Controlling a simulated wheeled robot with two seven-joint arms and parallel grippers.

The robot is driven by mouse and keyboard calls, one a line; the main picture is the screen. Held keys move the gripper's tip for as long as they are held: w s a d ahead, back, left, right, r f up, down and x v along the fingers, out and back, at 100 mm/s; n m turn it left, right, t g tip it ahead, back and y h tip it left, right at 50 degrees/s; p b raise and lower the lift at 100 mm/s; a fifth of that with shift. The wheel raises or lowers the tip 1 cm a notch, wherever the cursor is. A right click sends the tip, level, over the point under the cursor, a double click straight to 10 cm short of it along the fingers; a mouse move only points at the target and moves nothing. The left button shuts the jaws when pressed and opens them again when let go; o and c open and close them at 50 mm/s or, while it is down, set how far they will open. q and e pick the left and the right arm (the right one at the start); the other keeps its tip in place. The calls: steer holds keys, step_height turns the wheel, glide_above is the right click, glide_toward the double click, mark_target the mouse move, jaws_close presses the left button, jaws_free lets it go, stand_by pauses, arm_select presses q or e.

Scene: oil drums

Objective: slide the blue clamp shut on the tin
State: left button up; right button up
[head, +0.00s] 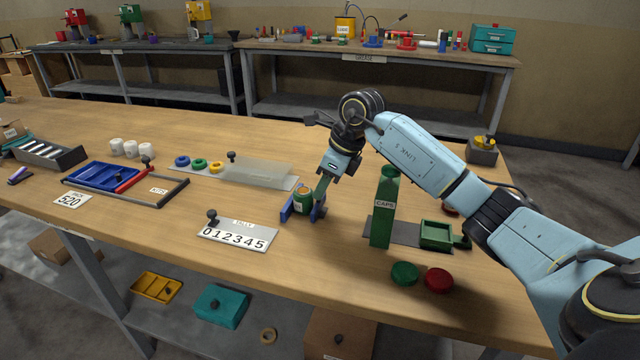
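The tin (302,199) is small and green with an orange-brown top. It stands upright on the wooden table between the jaws of the blue clamp (287,213). One blue jaw shows at the tin's left and a blue part at its right; I cannot tell whether they touch the tin. My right gripper (322,188) points down just right of the tin, over the clamp's right part. Its fingers overlap in this view, so whether they are open or shut is unclear. My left gripper is not in view.
The tall green caps dispenser (384,215) stands to the right, with green (404,273) and red (438,279) caps in front. The tally counter (238,233) lies front left. A sheet-covered strip (258,169) with coloured rings lies behind left. Bare table lies between the tally and the caps.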

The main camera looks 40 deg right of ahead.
steer(key=o, duration=0.3)
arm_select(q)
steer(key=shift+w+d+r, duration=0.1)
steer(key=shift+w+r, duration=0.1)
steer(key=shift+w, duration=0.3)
arm_select(e)
steer(key=shift+o, duration=0.2)
steer(key=shift+r, duration=0.1)
steer(key=shift+r, duration=0.25)
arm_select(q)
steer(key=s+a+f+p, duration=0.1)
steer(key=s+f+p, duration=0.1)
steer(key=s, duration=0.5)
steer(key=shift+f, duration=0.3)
arm_select(e)
steer(key=v, duration=1.2)
steer(key=shift+s+d+r, duration=0.15)
steer(key=shift+s+r, duration=0.05)
steer(key=shift+r, duration=0.1)
